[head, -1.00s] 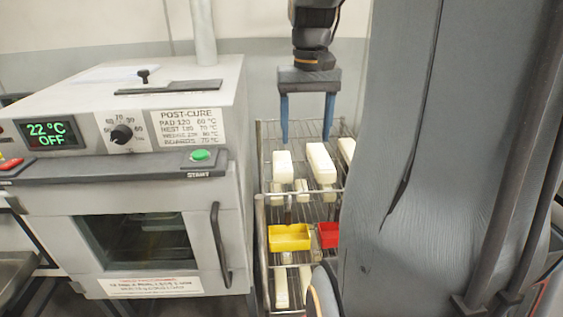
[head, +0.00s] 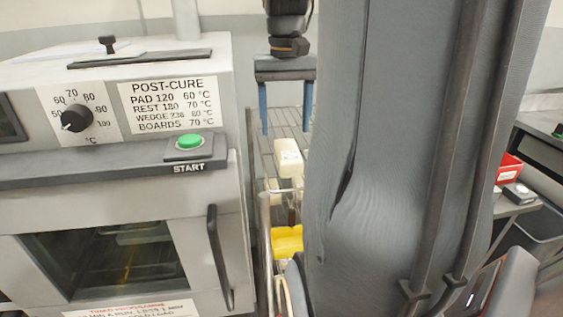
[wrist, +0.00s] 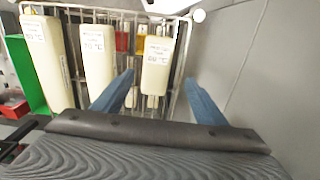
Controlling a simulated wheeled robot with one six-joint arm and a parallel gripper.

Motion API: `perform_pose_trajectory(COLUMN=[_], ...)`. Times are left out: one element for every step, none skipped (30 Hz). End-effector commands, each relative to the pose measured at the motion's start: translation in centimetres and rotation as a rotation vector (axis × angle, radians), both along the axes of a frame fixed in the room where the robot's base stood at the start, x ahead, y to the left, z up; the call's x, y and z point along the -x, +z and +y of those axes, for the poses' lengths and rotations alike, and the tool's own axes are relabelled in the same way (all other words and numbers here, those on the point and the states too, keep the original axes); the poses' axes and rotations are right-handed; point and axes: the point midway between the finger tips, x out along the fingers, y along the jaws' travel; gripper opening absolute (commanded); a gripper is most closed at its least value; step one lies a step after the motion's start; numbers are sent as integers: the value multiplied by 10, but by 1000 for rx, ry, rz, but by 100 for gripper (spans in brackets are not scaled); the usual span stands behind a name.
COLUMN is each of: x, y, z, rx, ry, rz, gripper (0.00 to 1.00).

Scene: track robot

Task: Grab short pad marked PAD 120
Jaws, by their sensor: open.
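A short cream pad (wrist: 157,64) lies on the top shelf of a wire rack (wrist: 185,40), the rightmost of three pads. Its label is blurred but seems to end in 60 °C. The pad also shows in the head view (head: 289,160). My gripper (wrist: 159,79) is open and empty, its blue fingers to the left and right of the pad's near end in the wrist view. In the head view my gripper (head: 286,131) appears above the shelf, apart from the pad. Two longer cream pads, a middle one (wrist: 96,58) and a left one (wrist: 50,60), lie beside it.
The post-cure oven (head: 120,195) stands left of the rack, its list reading PAD 120 60 °C. A yellow bin (head: 287,241) sits on a lower shelf. My grey column hides the rack's right side. A grey wall (wrist: 250,60) is right of the rack.

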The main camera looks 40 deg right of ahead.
Motion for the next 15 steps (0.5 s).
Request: perform_pose_trajectory(x=[-1,-1,0,0,0,1,2,2,2,2,3,3,4,5,5], y=[-5,-7,-10,-12,-15,-19,-22,-25,-29,-31,-34,-38,-42,-46,-52], z=[-1,-1,-2,-2,-3,-3,-3,-3,-4,-4,-5,-5,-6,-6,-7], rx=[0,-1,-1,-2,-1,-2,-2,-2,-1,-1,-2,-2,-2,-2,-3], ry=[-2,-3,-4,-5,-6,-7,-7,-8,-9,-9,-9,-9,-9,-9,-9], rz=[0,1,2,3,2,3,3,3,2,2,3,3,3,3,4], gripper=[66,66,66,66,66,66,66,66,66,66,66,66,66,66,66])
